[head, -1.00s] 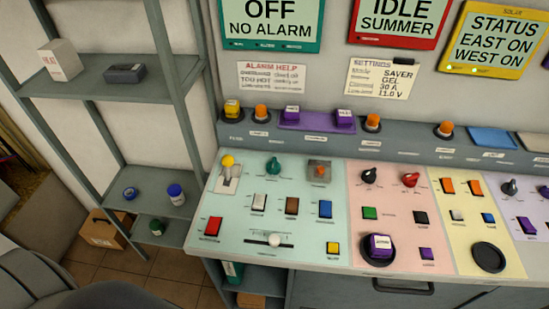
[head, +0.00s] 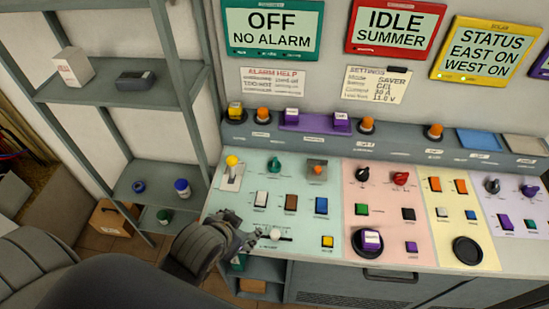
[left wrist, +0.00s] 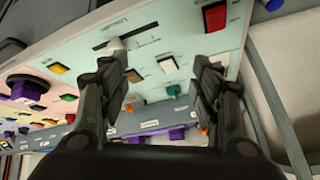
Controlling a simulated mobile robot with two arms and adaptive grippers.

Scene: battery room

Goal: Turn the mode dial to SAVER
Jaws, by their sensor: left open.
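Labels are too small to show which is the mode dial. The settings card (head: 378,83) seems to read Mode SAVER. My left gripper (head: 252,238) is open and empty at the green panel's front left, beside the white slider knob (head: 276,234). The left wrist view shows its two fingers apart (left wrist: 165,82), with the green dial (left wrist: 174,90) beyond them. My right gripper is out of view.
A purple block on a round black base (head: 371,240) stands on the pink panel. Orange knobs and a purple bar (head: 315,122) line the back ledge. A grey shelf rack (head: 120,90) stands at left. A lever with a yellow knob (head: 232,162) rises at the panel's back left.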

